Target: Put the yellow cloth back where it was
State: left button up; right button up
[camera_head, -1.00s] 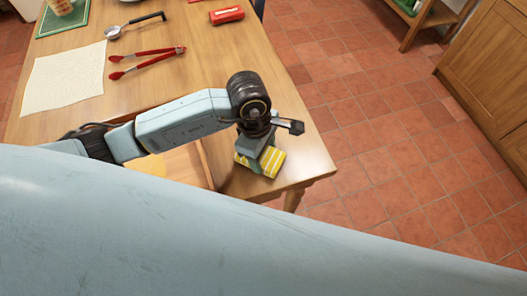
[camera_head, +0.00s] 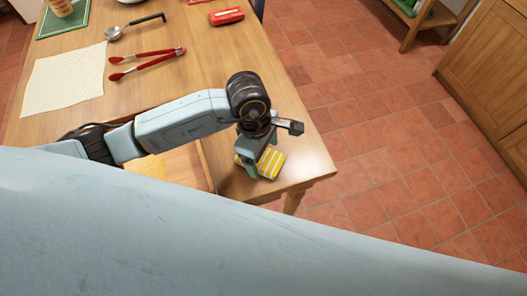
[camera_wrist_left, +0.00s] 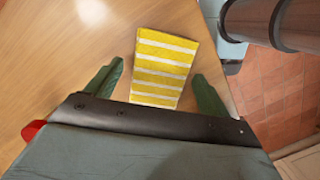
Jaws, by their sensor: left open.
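The yellow cloth with white stripes (camera_head: 272,163) lies on the wooden table (camera_head: 222,122) near its right front corner. It also shows in the left wrist view (camera_wrist_left: 163,68), flat on the wood between the two green fingers. My left gripper (camera_head: 253,167) is open over the cloth, with one finger on each side of it. In the left wrist view the gripper (camera_wrist_left: 158,72) shows a gap between each finger and the cloth. Part of the cloth is hidden under the gripper in the head view. My right gripper is not in view.
Red tongs (camera_head: 147,61), a ladle (camera_head: 135,25), a red box (camera_head: 226,16) and a cream cloth (camera_head: 65,80) lie farther back on the table. A wooden compartment (camera_head: 184,166) is beside the left arm, partly hidden. Tiled floor (camera_head: 400,150) lies beyond the table's right edge.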

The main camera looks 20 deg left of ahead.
pick_arm(q)
notch_tip(320, 180, up, 11)
jog(key=a+p, duration=0.1)
jog(key=shift+w+a+r, duration=0.15)
jog(key=shift+a, duration=0.25)
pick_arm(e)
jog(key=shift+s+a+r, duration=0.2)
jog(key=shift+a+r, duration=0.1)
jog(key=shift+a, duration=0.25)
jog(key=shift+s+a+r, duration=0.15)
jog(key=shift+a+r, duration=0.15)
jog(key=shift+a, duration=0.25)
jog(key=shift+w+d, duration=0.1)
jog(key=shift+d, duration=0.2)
